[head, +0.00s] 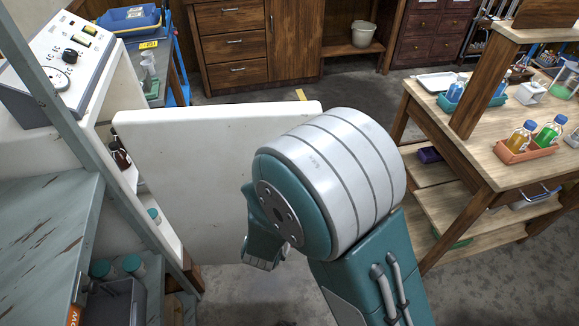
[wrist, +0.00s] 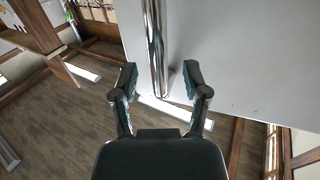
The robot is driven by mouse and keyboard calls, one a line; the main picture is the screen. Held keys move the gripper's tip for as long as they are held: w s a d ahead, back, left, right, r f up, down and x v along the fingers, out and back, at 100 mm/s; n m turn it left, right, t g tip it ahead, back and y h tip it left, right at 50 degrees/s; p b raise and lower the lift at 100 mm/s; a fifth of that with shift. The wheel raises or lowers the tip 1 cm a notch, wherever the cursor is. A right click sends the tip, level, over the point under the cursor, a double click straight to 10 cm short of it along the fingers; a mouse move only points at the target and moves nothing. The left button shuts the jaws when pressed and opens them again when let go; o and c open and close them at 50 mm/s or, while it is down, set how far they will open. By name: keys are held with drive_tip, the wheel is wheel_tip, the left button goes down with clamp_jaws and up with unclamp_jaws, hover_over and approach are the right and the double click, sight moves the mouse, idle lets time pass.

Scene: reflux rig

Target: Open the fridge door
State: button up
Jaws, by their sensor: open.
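The white fridge door (head: 190,165) stands swung out from the fridge body (head: 125,90) at the left in the head view, with an open gap between them. In the wrist view the door's pale face (wrist: 235,60) fills the upper right. A chrome bar handle (wrist: 154,40) runs down the door there. My gripper (wrist: 160,80) is open, its two fingers on either side of the handle's lower end. Neither finger visibly grips the bar; contact is hard to tell.
Bottles (head: 121,156) show inside the fridge. A control box (head: 68,60) sits on top. A worn grey-blue bench (head: 45,235) stands at the near left. A wooden table (head: 480,150) with bottles stands at the right. Floor (head: 245,112) is clear behind the door.

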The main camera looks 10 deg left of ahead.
drive_tip(key=s, duration=0.9)
drive_tip(key=shift+a, duration=0.45)
drive_tip(key=w+d+r+g+y, duration=0.5)
drive_tip(key=d+r+g+y, duration=0.15)
drive_tip(key=r, duration=0.35)
drive_tip(key=s+d+r+g+h, duration=0.2)
drive_tip(key=s+d+g, duration=0.1)
drive_tip(key=s+d, duration=0.4)
drive_tip(key=s+d+r+n+g+h, duration=0.1)
drive_tip(key=s+d+r+g+h, duration=0.1)
drive_tip(key=s+d, duration=0.6)
drive_tip(key=d+g+h, duration=0.1)
drive_tip(key=d, duration=0.2)
drive_tip(key=shift+s+d, duration=0.15)
drive_tip(key=shift+d, duration=0.05)
